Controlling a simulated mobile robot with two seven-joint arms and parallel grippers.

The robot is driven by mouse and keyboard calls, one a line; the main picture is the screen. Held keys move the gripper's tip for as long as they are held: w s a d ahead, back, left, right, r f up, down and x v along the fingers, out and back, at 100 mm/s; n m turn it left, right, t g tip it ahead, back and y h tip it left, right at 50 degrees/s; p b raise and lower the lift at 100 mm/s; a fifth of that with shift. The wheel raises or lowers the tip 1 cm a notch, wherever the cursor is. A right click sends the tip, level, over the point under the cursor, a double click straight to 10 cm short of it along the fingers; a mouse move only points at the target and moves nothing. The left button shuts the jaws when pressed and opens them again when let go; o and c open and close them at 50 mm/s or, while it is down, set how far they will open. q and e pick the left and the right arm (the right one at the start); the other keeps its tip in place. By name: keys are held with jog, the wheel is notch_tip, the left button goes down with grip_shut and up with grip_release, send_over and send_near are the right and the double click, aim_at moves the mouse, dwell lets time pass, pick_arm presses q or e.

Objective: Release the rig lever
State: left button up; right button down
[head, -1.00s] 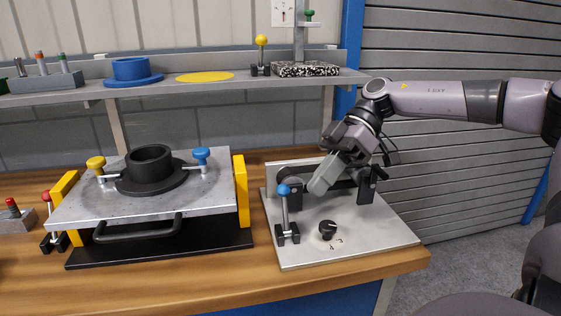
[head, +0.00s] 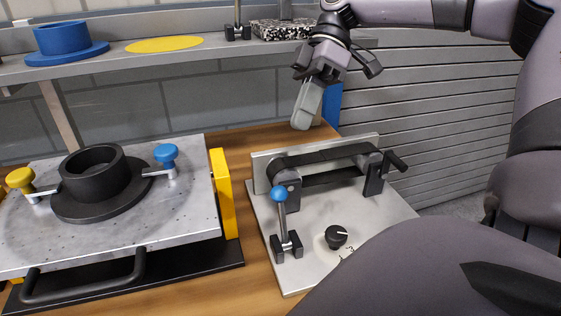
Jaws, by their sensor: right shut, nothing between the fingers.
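The rig is a light grey plate (head: 300,250) on the right of the bench, with a black bar assembly (head: 325,163) along its back. A lever with a blue ball (head: 279,194) stands nearly upright at the plate's left side, on a black bracket. A short black handle (head: 396,161) sticks out at the right end of the bar. My right gripper (head: 301,122) is shut and empty, above and behind the rig, pointing down and apart from both levers. My left gripper is not in view.
A black dial (head: 336,236) sits on the rig plate. Left of the rig is a pallet (head: 190,210) with a black ring (head: 95,175), yellow and blue knobs and a yellow side post (head: 224,192). A shelf (head: 110,58) above holds a blue flanged ring (head: 66,41) and yellow disc (head: 164,44).

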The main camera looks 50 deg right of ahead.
aim_at(283, 170)
jog(key=x, duration=1)
jog(key=shift+b, duration=0.3)
jog(key=shift+r, duration=0.1)
